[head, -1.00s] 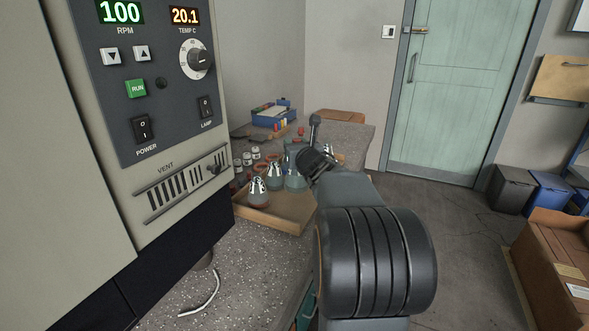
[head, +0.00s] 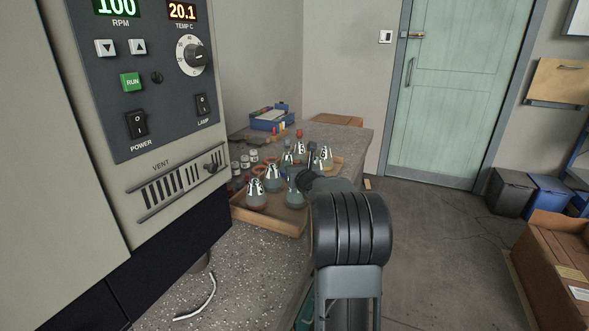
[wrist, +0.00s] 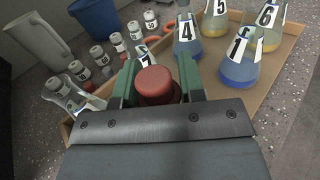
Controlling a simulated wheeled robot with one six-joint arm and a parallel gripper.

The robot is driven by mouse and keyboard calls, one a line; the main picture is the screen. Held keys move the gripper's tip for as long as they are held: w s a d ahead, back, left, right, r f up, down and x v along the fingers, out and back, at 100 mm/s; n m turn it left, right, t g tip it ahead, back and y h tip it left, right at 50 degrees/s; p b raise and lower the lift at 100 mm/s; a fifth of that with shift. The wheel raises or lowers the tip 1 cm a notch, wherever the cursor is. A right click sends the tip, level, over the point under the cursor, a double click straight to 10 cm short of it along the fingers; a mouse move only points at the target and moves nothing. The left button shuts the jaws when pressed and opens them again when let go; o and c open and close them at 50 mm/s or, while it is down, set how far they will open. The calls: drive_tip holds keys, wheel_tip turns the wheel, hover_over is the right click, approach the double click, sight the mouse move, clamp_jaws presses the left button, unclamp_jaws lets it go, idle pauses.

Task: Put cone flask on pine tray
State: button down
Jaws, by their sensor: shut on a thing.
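My gripper (wrist: 157,85) has its green fingers shut on the cone flask (wrist: 154,84), of which only a red, rounded top shows between them. The rest of it is hidden by the gripper. The pine tray (head: 265,222) lies on the bench, and its bare floor and rim show in the wrist view (wrist: 275,75). Flasks with blue liquid, labelled 4 (wrist: 187,38) and 1 (wrist: 239,62), and yellow ones, labelled 5 (wrist: 216,18) and 6 (wrist: 266,22), stand on the tray. In the head view my arm hides the fingertips.
Several white-lidded vials (wrist: 102,56), a blue container (wrist: 96,17) and a grey handled vessel (wrist: 38,38) stand left of the tray in the wrist view. A large machine (head: 60,130) rises at the bench's left. A blue box (head: 270,121) sits farther back.

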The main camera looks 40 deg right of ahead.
drive_tip(key=shift+f+b, duration=0.1)
drive_tip(key=shift+b, duration=0.2)
drive_tip(key=c, duration=0.7)
unclamp_jaws()
drive_tip(key=shift+r+p, duration=0.2)
drive_tip(key=shift+p, duration=0.15)
drive_tip(key=v, duration=1.2)
drive_tip(key=shift+f, duration=0.1)
drive_tip(key=shift+s+a, duration=0.1)
